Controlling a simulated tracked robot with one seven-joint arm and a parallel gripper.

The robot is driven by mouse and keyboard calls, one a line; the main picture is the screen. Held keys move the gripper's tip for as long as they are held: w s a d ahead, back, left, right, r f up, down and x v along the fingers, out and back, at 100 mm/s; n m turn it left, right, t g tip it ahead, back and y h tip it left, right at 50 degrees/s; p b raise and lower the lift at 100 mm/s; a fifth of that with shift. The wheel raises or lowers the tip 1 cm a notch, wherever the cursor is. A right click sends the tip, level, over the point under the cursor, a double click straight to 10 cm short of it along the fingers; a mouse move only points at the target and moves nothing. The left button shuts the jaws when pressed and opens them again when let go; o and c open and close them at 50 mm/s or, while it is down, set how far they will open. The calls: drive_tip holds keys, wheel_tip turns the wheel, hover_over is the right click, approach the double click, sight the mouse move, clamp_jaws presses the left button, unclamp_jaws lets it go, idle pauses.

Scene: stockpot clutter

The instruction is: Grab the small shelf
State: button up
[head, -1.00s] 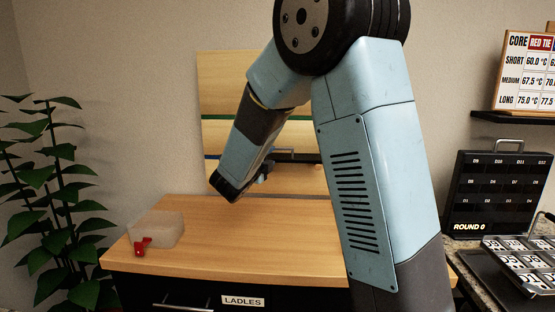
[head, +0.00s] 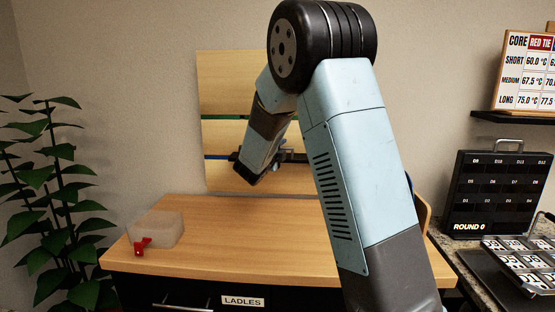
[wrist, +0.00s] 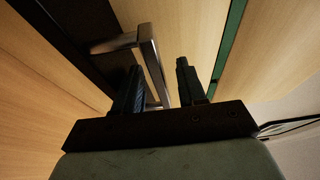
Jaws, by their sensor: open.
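The small shelf (head: 299,157) is dark, with a metal rail, and is mounted on the wooden back panel behind the counter. My arm covers much of it in the head view. In the wrist view its grey metal rail (wrist: 150,55) runs between the two fingers of my gripper (wrist: 158,75). The fingers are open, with gaps visible beside the rail, and I see no grip on it. In the head view my gripper (head: 281,157) is small and dark against the shelf, partly hidden by my forearm.
A translucent box with a red tap (head: 155,229) stands on the counter's left. The wooden counter (head: 230,255) is otherwise mostly clear. A plant (head: 60,190) stands at far left. A black case (head: 497,192) and a tray of tiles (head: 525,262) are at right.

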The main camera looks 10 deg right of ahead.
drive_tip(key=shift+x, duration=1.05)
drive_tip(key=shift+c, duration=0.2)
clamp_jaws()
